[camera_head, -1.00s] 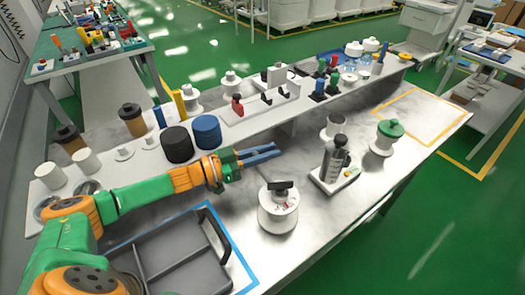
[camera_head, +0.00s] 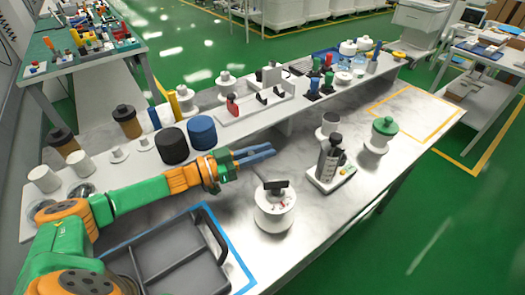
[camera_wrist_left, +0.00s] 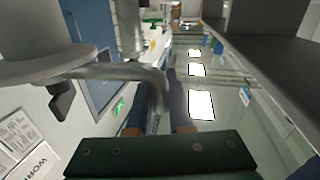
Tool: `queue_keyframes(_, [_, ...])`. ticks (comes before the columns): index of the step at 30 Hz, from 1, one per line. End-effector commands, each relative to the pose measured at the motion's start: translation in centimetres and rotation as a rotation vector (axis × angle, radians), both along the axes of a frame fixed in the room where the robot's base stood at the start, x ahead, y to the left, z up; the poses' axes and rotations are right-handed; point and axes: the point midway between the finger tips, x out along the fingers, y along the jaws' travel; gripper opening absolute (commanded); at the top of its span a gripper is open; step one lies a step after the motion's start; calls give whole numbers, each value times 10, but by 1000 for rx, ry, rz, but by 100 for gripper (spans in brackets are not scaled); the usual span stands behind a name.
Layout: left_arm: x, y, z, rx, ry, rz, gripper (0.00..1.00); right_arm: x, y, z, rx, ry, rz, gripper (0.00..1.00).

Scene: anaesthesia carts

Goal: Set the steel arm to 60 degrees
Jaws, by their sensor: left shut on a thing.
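The steel arm (camera_wrist_left: 115,72) is a grey bar with a bent end in the left wrist view. It runs from a round grey-white part at the left to between my left gripper's blue fingers (camera_wrist_left: 166,105). In the head view, the white round device (camera_head: 273,212) has a black handle (camera_head: 276,186) on top and a red mark on its front. A thin piece of the steel arm (camera_head: 260,177) shows behind it. My left gripper (camera_head: 262,153) is behind the device and is shut on the arm's end. The exact angle is unreadable. My right gripper is out of view.
A grey tray (camera_head: 222,240) stands at the front left. A dark bottle on a white base (camera_head: 325,182) and a green-lidded pot (camera_head: 376,150) stand to the right. The right of the table is clear.

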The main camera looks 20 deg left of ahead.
Motion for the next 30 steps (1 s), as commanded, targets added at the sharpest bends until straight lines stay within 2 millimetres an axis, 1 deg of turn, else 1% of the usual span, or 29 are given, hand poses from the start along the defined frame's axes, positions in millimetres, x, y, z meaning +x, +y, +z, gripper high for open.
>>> queue_keyframes(3, [0,0,0,1,1,0,0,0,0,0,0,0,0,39])
queue_keyframes(4, [0,0,0,1,1,0,22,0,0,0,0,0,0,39])
queue_keyframes(7, [0,0,0,1,1,0,49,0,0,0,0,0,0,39])
queue_keyframes(17, [-2,2,-1,1,1,1,49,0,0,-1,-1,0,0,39])
queue_keyframes(20, [-12,12,-4,3,6,3,49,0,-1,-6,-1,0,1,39])
queue_keyframes(25, [-36,32,-4,4,6,1,49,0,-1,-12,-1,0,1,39])
queue_keyframes(30, [-50,45,-2,2,4,0,49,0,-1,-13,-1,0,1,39])
